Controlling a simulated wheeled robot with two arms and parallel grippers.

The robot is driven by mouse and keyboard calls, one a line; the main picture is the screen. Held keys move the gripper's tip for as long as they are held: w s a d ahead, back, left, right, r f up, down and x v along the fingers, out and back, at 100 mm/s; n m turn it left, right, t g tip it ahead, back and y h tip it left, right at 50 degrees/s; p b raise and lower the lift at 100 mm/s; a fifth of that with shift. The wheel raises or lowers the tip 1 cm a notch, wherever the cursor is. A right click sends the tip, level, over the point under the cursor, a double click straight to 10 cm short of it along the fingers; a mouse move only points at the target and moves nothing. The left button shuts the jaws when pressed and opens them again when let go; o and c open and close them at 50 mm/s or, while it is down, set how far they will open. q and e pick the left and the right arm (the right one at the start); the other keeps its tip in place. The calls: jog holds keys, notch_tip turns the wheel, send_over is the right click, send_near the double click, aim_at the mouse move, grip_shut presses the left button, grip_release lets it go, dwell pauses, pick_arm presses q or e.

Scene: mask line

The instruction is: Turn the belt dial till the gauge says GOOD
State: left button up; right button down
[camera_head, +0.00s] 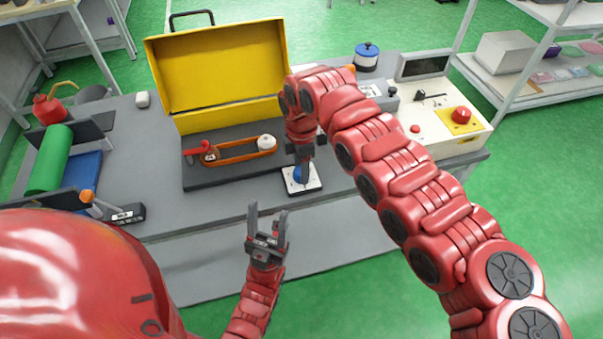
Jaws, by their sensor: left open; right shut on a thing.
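A blue dial (299,175) stands on a white square plate (312,186) near the front edge of the workbench. My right gripper (303,170) points down and is shut on the dial, hiding much of it. My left gripper (267,213) is open and empty, fingers up, in front of the bench and apart from the dial. An orange belt (240,150) runs around a red-handled pulley (208,153) and a white-topped pulley (267,142) on a dark base behind the dial. I cannot make out a gauge reading; a small black box with a white label (122,214) is too small to read.
An open yellow cover (217,65) stands behind the belt. A control box with a red button (461,115) is at right. A green roll (49,160) and red oil can (48,109) are at left.

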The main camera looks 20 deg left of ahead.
jog(key=n+b, duration=0.3)
jog(key=n, duration=0.2)
jog(key=shift+f+n, duration=0.15)
jog(key=shift+n, duration=0.15)
jog(key=n+b, duration=0.1)
jog(key=n, duration=0.1)
jog(key=shift+n, duration=0.3)
jog(key=shift+n+b, duration=0.55)
jog(key=shift+n, duration=0.95)
jog(key=shift+c, duration=1.5)
grip_release()
jog(key=shift+r, duration=0.2)
